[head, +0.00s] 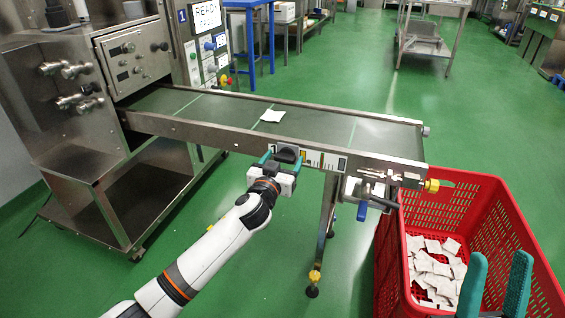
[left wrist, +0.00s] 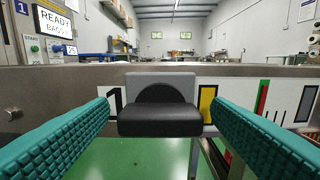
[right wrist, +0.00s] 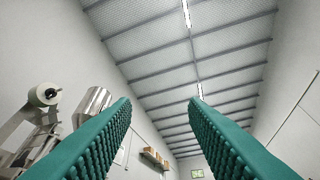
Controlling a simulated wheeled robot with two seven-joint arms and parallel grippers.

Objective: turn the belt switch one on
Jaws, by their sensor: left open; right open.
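The belt switch (left wrist: 160,118) is a black knob with a rounded back on a grey plate, fixed to the conveyor's side, with a partly covered black mark on white to its left. In the head view the knob (head: 288,153) sits at the near side of the belt. My left gripper (head: 280,160) is open in front of it, with one teal finger on each side of the knob; gaps show in the left wrist view.
The conveyor belt (head: 375,135) carries one white teabag packet (head: 272,116). The red crate (head: 480,188) holds several packets below the belt's right end. A steel packing machine (head: 75,120) stands at the left, with a screen (head: 206,20) reading READY.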

